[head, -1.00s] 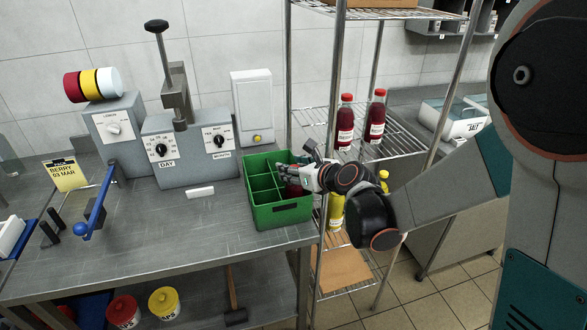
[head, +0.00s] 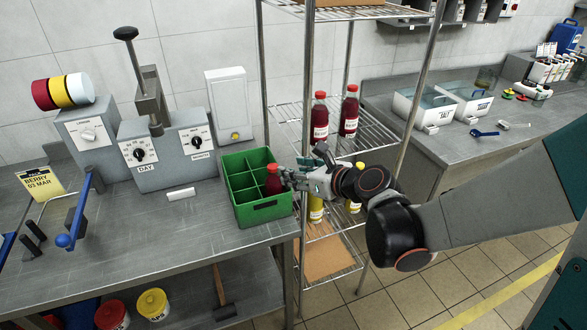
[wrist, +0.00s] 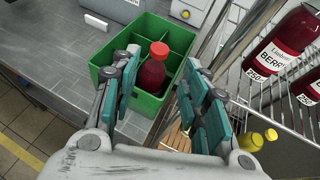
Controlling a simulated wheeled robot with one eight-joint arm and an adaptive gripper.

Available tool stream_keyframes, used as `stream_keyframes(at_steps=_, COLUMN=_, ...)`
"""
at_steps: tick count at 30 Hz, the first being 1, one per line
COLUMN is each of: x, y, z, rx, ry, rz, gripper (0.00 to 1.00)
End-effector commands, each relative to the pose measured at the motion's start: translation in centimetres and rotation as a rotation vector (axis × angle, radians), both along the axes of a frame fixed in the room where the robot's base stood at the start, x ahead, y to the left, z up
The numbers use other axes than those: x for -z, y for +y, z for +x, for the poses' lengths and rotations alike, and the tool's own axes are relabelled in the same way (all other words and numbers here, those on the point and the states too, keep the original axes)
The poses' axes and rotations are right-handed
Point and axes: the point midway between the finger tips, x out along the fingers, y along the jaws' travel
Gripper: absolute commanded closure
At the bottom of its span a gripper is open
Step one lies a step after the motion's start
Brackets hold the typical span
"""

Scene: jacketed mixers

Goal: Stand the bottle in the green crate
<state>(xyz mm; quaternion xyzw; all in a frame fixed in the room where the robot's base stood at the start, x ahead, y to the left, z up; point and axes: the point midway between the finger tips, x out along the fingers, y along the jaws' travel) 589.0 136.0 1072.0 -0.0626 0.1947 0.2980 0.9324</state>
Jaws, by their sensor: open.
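The green crate (head: 262,212) stands on the metal bench and has several compartments; it also shows in the wrist view (wrist: 108,73). A red bottle with a red cap (head: 273,178) stands upright in a compartment on the crate's right side. In the wrist view the bottle (wrist: 152,72) is inside the crate walls, its lower part hidden. My gripper (head: 295,176) is just right of the bottle at the crate's edge. In the wrist view my gripper (wrist: 160,85) has its fingers spread wide, apart from the bottle.
Two red bottles (head: 320,118) (head: 349,112) stand on the wire rack (head: 377,140) right of the bench. Yellow-capped bottles (head: 316,210) are on a lower shelf. A grey machine with dials (head: 170,158) stands behind left. The bench front is mostly clear.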

Motion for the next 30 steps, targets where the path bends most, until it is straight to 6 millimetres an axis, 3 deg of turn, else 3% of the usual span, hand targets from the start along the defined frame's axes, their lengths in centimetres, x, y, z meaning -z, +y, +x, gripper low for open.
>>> stream_keyframes(at_steps=7, x=-0.3, y=-0.3, z=-0.6, rx=-0.017, ry=-0.015, rz=-0.039, gripper=0.58)
stream_keyframes(at_steps=11, x=-1.0, y=-0.9, z=-2.0, rx=-0.099, ry=-0.087, rz=-0.228, gripper=0.58)
stream_keyframes(at_steps=20, x=-2.8, y=-4.3, z=-8.5, rx=-0.522, ry=-0.351, rz=-0.996, gripper=0.58)
stream_keyframes(at_steps=30, x=-3.6, y=-10.0, z=-17.4, rx=-1.197, ry=-0.572, rz=-1.76, gripper=0.58)
